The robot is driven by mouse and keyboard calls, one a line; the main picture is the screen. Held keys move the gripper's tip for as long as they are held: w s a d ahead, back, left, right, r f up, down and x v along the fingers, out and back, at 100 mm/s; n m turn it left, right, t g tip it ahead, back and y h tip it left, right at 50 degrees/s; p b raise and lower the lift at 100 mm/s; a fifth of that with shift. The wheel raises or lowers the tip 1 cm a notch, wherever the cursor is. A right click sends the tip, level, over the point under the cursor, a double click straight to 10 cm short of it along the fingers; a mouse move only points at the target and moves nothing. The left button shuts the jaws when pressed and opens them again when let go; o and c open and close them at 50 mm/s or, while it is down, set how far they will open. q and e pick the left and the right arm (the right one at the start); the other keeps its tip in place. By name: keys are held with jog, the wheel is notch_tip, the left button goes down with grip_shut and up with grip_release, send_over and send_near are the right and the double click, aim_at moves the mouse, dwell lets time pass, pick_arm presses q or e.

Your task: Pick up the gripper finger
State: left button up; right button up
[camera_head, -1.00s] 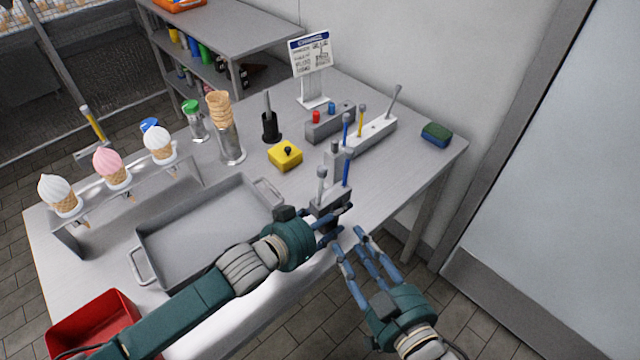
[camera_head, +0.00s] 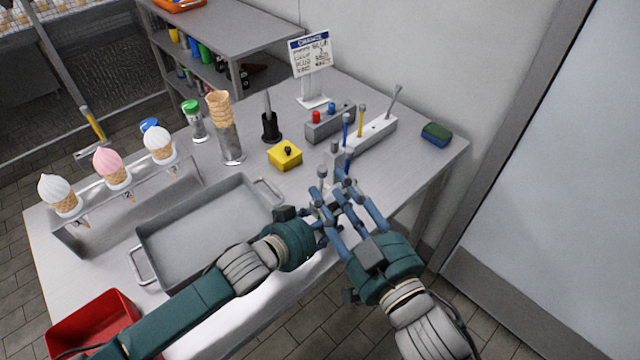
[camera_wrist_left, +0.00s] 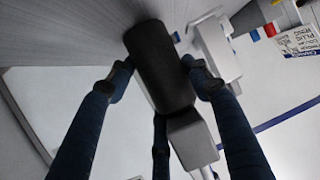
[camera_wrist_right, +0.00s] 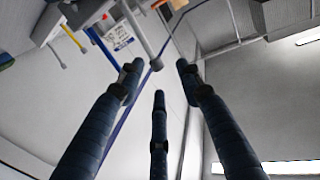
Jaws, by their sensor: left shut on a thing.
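My left gripper (camera_head: 320,210) is at the near table edge, shut on a dark block (camera_wrist_left: 160,65). In the left wrist view, the block sits between its fingertips, with a light grey piece (camera_wrist_left: 193,140) against it. In the head view the block is mostly hidden by my fingers. A grey stick (camera_head: 323,174) stands up just beyond my fingers. My right gripper (camera_head: 350,196) is open and empty, close beside the left one. A grey rod (camera_wrist_right: 140,30) shows beyond its fingertips in the right wrist view. I cannot tell which piece is the gripper finger.
A light grey holder (camera_head: 372,136) with upright sticks stands behind. A yellow box (camera_head: 285,156), a black holder (camera_head: 270,128), a cone stack (camera_head: 219,108) and a sign (camera_head: 311,54) are farther back. A metal tray (camera_head: 205,228) and ice-cream rack (camera_head: 130,198) lie left.

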aim_at(324, 175)
jog(key=x, duration=0.5)
jog(key=shift+d+f, duration=0.1)
jog(key=c, duration=0.8)
